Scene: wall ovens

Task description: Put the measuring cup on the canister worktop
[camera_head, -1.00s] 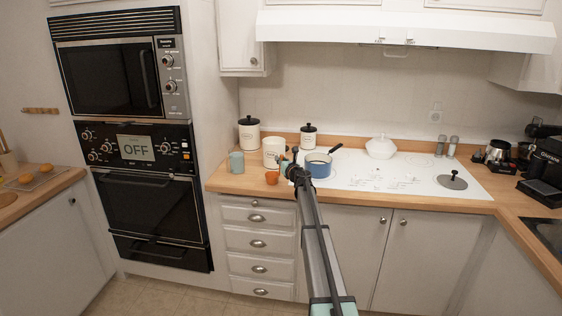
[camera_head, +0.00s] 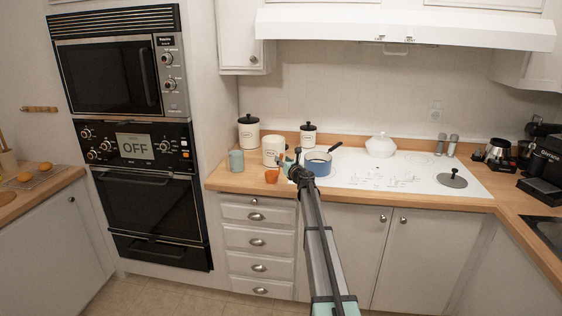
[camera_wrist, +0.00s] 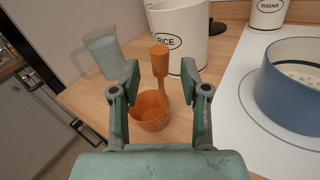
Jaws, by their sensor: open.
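The orange measuring cup (camera_head: 271,176) is on the wooden canister worktop (camera_head: 232,182), near its front edge, below the white canisters. In the wrist view the cup (camera_wrist: 150,113) shows its open bowl, with its handle (camera_wrist: 161,72) rising toward the rice canister. My gripper (camera_wrist: 160,100) is open, with one finger on each side of the cup's handle and a gap to each. In the head view my gripper (camera_head: 290,162) is just right of the cup, and its fingers are hard to make out.
The rice canister (camera_wrist: 180,35) stands just behind the cup, with a blue-grey cup (camera_wrist: 106,55) to the left. A blue pan (camera_head: 318,164) is close on the right, on the white hob (camera_head: 370,178). Two black-lidded canisters stand farther back. Bare worktop lies around the cup.

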